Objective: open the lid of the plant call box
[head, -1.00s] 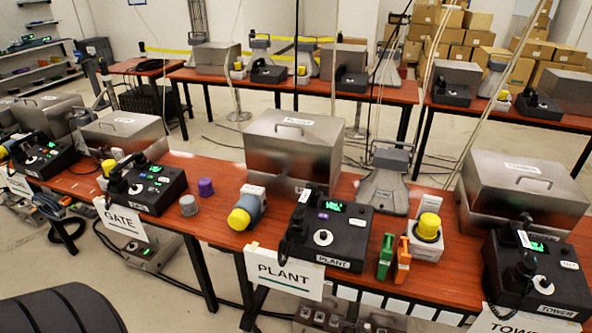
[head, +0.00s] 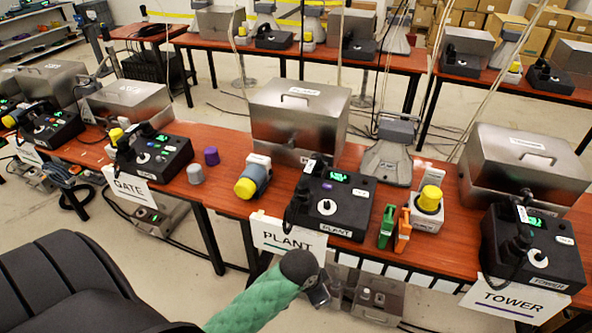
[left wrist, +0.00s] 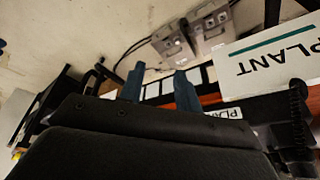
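The plant call box (head: 290,135) is a steel box with a handled lid (head: 299,98) on top. It stands at the back of the red-brown table, behind the black PLANT phone console (head: 333,205); its lid is down. My left gripper (head: 320,292) comes in on a green-sleeved arm and is low in front of the table, just below the white PLANT sign (head: 288,237), well apart from the box. In the left wrist view its two blue-grey fingers (left wrist: 160,80) are spread with nothing between them. The PLANT sign (left wrist: 270,62) shows upside down there. My right gripper is not in view.
A black chair (head: 70,285) fills the lower left. Grey boxes (head: 365,295) sit under the table.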

